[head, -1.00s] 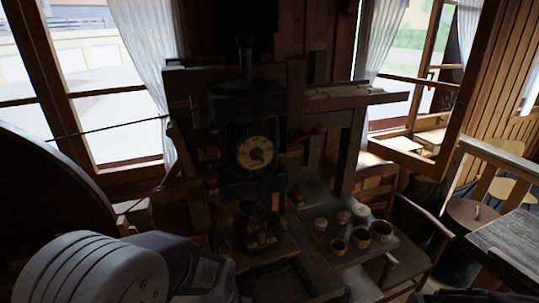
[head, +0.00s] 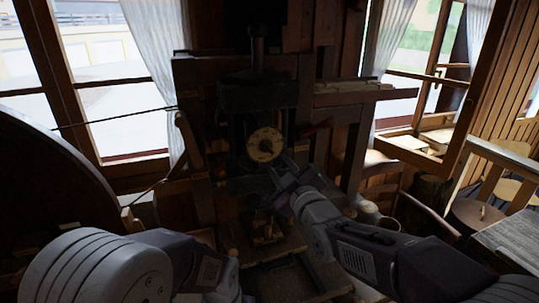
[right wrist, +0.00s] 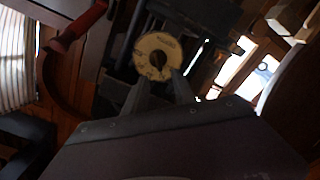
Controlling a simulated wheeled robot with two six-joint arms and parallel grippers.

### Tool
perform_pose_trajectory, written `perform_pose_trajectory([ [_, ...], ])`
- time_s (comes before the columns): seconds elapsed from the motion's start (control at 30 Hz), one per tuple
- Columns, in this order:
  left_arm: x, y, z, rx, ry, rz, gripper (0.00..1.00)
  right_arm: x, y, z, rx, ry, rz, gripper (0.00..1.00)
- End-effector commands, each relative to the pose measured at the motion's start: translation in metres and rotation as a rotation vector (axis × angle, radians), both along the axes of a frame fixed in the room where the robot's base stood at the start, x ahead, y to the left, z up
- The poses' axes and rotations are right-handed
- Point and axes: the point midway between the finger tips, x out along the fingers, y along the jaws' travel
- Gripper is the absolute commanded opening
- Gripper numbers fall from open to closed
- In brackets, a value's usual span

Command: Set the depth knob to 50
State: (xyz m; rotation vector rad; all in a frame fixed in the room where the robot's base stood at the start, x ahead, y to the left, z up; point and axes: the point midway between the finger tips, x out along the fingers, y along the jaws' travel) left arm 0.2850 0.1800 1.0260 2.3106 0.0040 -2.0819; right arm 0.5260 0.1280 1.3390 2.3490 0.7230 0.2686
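The depth knob is a small dark hub (right wrist: 157,60) at the middle of a pale round dial (head: 265,145) on the front of a dark upright machine (head: 258,95). The dial's marks are too small to read, so I cannot tell its setting. My right gripper (head: 279,172) is just below and to the right of the dial in the head view. In the right wrist view its two fingers (right wrist: 159,80) stand apart, pointing at the dial, with nothing between them. They appear short of the hub. My left gripper is not in view; only its arm shows at lower left.
A large dark wheel (head: 50,200) stands at the left, with a cord running to the machine. A red-handled part (right wrist: 75,27) is close by in the right wrist view. Pale turned pieces (head: 368,210) are partly hidden behind my right arm. A bench (head: 510,245) stands at right.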

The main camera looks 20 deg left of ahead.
Motion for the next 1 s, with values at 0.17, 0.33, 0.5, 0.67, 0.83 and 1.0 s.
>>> perform_pose_trajectory([
  [0.17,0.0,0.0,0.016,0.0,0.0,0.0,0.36,0.02,0.012,0.003,-0.002,0.004,-0.002,0.32],
  [0.33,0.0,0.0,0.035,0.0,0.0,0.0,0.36,0.051,0.032,0.004,-0.001,0.005,-0.003,0.32],
  [0.5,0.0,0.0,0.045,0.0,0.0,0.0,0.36,0.07,0.045,0.002,-0.001,0.005,-0.004,0.32],
  [0.67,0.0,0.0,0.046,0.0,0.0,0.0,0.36,0.076,0.049,-0.001,0.0,0.004,-0.004,0.32],
  [0.83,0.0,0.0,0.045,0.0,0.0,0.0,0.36,0.076,0.049,-0.001,0.0,0.004,-0.004,0.32],
  [1.0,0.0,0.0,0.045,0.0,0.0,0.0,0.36,0.076,0.049,-0.001,0.0,0.004,-0.004,0.0],
])
